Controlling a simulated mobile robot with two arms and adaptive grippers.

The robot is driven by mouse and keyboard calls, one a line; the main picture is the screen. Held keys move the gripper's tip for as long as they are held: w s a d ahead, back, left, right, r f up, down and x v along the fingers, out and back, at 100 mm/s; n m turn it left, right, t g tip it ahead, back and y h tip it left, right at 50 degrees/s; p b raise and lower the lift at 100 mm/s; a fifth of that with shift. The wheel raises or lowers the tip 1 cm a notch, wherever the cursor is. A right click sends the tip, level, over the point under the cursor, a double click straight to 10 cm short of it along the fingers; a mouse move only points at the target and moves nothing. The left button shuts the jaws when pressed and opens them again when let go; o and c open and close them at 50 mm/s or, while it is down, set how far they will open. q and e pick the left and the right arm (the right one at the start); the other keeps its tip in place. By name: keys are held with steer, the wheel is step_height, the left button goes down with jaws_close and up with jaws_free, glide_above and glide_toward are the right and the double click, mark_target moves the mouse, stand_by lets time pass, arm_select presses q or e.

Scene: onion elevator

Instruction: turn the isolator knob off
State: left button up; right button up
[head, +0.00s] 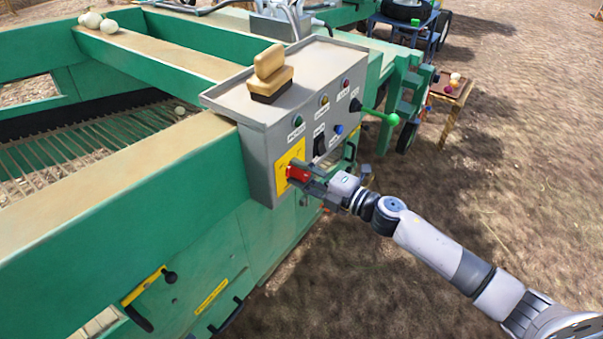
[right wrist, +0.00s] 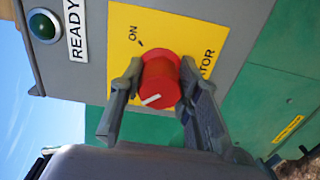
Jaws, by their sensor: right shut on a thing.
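The red isolator knob (head: 295,174) sits on a yellow plate (head: 284,163) low on the front of the grey control box (head: 259,150). In the right wrist view the knob (right wrist: 158,88) carries a white line on its face, and "ON" with a black tick shows on the yellow plate (right wrist: 150,22). My right gripper (head: 303,176) is shut on the knob, with one finger on each side of it, as the right wrist view (right wrist: 160,80) shows. Part of the plate's lettering is hidden behind the knob and a finger. My left gripper is not in view.
A wooden-backed brush (head: 269,74) stands on the control box. Labelled lamps, a black switch (head: 319,145) and a green-knobbed lever (head: 390,119) are close by. Pale onions (head: 98,22) lie on the green machine's frame.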

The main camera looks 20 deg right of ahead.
steer(key=shift+n, duration=0.3)
steer(key=o, duration=1.1)
steer(key=shift+o, duration=0.2)
steer(key=v, duration=1.2)
steer(key=shift+d+f, duration=0.1)
